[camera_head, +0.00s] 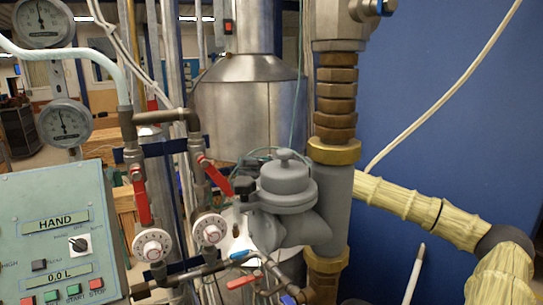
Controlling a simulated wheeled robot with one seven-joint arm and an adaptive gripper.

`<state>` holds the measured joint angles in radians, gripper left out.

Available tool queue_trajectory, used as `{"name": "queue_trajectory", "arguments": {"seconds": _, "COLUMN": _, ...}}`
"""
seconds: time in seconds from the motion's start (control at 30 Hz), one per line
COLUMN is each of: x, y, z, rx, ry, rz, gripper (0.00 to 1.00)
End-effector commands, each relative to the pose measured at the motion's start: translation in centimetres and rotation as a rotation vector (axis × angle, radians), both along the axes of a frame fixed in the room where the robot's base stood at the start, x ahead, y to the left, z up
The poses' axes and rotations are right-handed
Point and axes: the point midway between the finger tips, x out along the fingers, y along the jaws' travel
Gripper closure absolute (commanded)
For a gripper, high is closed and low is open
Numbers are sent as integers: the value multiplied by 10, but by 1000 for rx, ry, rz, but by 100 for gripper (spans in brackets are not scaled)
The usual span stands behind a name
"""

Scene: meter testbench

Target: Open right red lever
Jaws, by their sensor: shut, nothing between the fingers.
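The right red lever (214,175) sits on the right-hand vertical pipe, left of the grey meter body. It slants from its pivot at upper left down to the right, and its lower end is close to a small black knob (245,187). The left red lever (141,202) hangs almost straight down along the left-hand pipe. A round white dial (209,229) is below the right lever, and a similar dial (152,244) is below the left one. I cannot make out my gripper in this view.
A grey meter body (287,187) and thick grey pipe (334,215) stand right of the levers. A control panel (60,235) fills the lower left. Two gauges (64,123) hang above it. A yellowish wrapped pipe (410,203) runs right before the blue wall (440,100).

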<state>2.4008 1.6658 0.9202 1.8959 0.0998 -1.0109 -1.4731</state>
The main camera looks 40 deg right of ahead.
Motion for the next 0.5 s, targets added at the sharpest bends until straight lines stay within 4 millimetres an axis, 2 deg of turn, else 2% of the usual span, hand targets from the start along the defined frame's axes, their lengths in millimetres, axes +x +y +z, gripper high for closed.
{"name": "queue_trajectory", "arguments": {"seconds": 0.2, "x": 4, "y": 6, "z": -9, "rx": 5, "ry": 2, "rz": 1, "gripper": 100}}
{"name": "queue_trajectory", "arguments": {"seconds": 0.5, "x": 6, "y": -6, "z": -17, "rx": 17, "ry": 0, "rz": -1, "gripper": 100}}
